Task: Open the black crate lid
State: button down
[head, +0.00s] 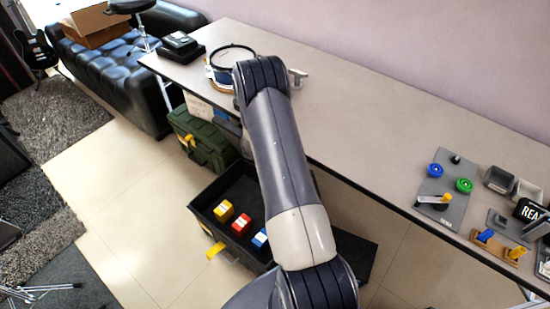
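The black crate (196,209) stands on the floor in front of the table, left of my arm. Its top is open where I can see it, and a yellow block (224,211), a red block (242,224) and a blue block (260,239) show inside. A yellow latch or tag (215,250) is on its near side. My arm covers its right part. A flat dark panel (360,257) shows to the right of my arm; I cannot tell whether it is the lid.
A green case (205,140) stands behind the crate by the table (390,115). A black cable ring (233,50) lies on the tabletop. A grey board with knobs (445,190) and small bins (498,178) are at the right. The tiled floor (125,220) left of the crate is clear.

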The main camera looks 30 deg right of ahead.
jog(key=shift+w+d, duration=0.1)
jog(key=shift+d, duration=0.1)
jog(key=c, duration=1.5)
grip_release()
jog(key=v, duration=1.1)
jog(key=shift+d+f, duration=0.1)
jog(key=shift+f, duration=0.05)
